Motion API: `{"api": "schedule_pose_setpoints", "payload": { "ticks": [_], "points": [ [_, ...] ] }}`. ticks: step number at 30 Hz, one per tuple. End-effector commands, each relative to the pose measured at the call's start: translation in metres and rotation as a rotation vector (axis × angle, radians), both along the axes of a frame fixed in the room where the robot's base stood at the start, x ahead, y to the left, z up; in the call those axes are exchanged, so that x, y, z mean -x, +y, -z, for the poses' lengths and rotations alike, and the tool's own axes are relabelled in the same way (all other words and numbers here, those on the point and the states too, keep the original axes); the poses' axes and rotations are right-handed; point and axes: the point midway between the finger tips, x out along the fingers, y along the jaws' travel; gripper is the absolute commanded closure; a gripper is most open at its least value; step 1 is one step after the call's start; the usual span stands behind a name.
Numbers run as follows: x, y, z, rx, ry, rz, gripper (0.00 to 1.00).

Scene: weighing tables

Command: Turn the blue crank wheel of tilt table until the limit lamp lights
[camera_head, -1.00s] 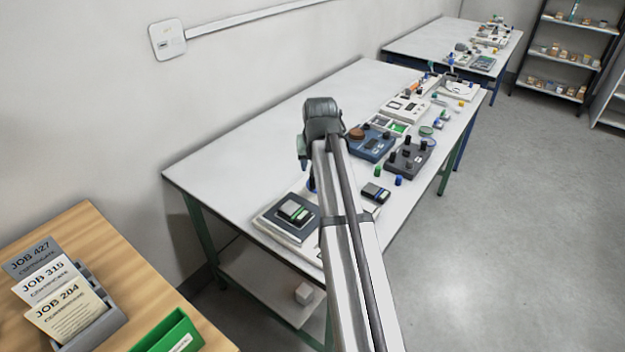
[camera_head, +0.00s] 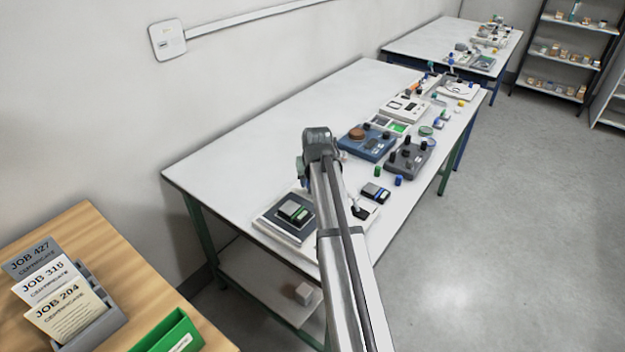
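A low white base with a dark plate (camera_head: 268,219) lies at the near end of the long table, and may be the tilt table. A small dark box with a green stripe (camera_head: 293,211) sits on the plate. My arm crosses in front of the base's right part. I cannot make out a blue crank wheel or a limit lamp; they may be hidden behind my arm. The top joint of my arm shows above the near half of the table. My gripper is hidden behind the arm, so its fingers do not show.
A small dark box with a blue stripe (camera_head: 375,193) and a blue cap (camera_head: 398,180) lie right of my arm. A blue device (camera_head: 367,142) and a dark grey device with knobs (camera_head: 410,160) stand farther back. The table's left side (camera_head: 240,150) is clear.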

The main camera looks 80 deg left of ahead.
Motion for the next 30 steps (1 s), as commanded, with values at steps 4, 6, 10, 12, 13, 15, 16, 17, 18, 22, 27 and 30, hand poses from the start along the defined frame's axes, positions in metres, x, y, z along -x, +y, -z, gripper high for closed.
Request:
{"api": "schedule_pose_setpoints", "payload": {
  "ticks": [4,6,10,12,13,15,16,17,18,22,27,30],
  "points": [
    [0.0,-0.0001,-0.0001,0.0,0.0,0.0,0.57],
    [0.0,-0.0001,-0.0001,0.0,0.0,0.0,0.64],
    [0.0,-0.0001,-0.0001,0.0,0.0,0.0,0.76],
    [0.0,-0.0002,-0.0001,0.0,0.0,0.0,0.83],
    [0.0,-0.0002,-0.0001,0.0,0.0,0.0,0.86],
    [0.0,-0.0002,-0.0001,0.0,0.0,0.0,0.93],
    [0.0,-0.0002,-0.0001,0.0,0.0,0.0,0.95],
    [0.0,-0.0002,-0.0001,0.0,0.0,0.0,0.98],
    [0.0,-0.0002,-0.0001,0.0,0.0,0.0,1.0],
    [0.0001,-0.0002,-0.0001,0.0,0.0,0.001,1.0],
    [0.001,0.0008,-0.0001,0.001,0.0,0.028,1.0],
    [0.0022,0.0022,0.0,0.001,0.0,0.069,1.0]
  ]
}}
